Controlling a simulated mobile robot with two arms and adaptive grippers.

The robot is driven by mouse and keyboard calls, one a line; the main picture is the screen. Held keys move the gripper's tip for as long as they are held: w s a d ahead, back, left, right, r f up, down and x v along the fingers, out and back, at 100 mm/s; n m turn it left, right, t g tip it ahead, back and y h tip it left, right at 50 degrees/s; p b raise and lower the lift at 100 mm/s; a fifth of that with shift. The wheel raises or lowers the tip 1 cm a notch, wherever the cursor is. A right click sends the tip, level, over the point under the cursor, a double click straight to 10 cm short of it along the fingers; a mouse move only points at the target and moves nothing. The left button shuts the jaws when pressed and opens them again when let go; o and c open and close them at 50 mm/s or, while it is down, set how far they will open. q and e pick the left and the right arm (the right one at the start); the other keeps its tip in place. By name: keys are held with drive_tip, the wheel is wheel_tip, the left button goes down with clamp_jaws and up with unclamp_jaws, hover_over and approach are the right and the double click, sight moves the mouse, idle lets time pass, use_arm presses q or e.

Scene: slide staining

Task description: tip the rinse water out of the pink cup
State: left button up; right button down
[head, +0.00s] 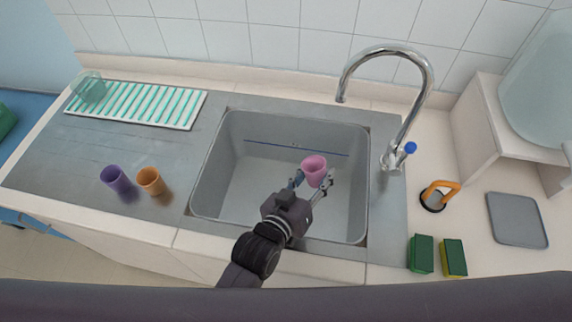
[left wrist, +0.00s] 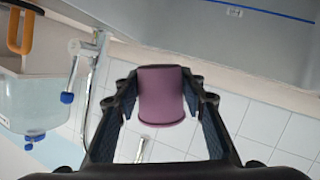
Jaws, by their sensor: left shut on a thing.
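The pink cup (head: 314,170) is held over the sink basin (head: 245,185) in the head view. My left gripper (head: 313,184) is shut on the cup, with a finger on each side of it. In the left wrist view the pink cup (left wrist: 161,96) sits between the two fingers of my left gripper (left wrist: 162,112). That view shows the room upside down, with the sink at the top and the wall tiles below. The inside of the cup and any water in it are hard to make out. My right gripper is not in view.
A chrome faucet (head: 425,85) arches at the sink's back right. A purple cup (head: 117,181) and an orange cup (head: 151,181) stand on the left counter, before a striped rack (head: 140,104). Green sponges (head: 421,254), an orange-handled thing (head: 440,190) and a grey tray (head: 518,220) lie right.

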sight(307, 173)
use_arm(q)
drive_tip(key=shift+w+a+f, duration=0.1)
drive_tip(key=shift+w+a, duration=0.05)
drive_tip(key=shift+w, duration=0.05)
drive_tip(key=shift+w+a+f+n+g+h+b, duration=0.3)
drive_tip(key=shift+w+a+f+n+g+b, duration=0.3)
drive_tip(key=shift+n+b, duration=0.6)
drive_tip(key=shift+w+a+f+b, duration=0.1)
drive_tip(key=shift+a+f+b, duration=0.05)
drive_tip(key=shift+b, duration=0.25)
drive_tip(key=shift+w+a, duration=0.1)
drive_tip(key=b, duration=0.1)
drive_tip(key=f+n+b, duration=0.1)
drive_tip(key=f+b, duration=0.1)
drive_tip(key=shift+w+a+f+g+h, duration=0.1)
drive_tip(key=shift+w+a+g+h, duration=0.15)
drive_tip(key=shift+g+h, duration=0.15)
drive_tip(key=shift+f+n+b, duration=0.25)
drive_tip(key=shift+n+b, duration=0.25)
drive_tip(key=shift+b, duration=0.2)
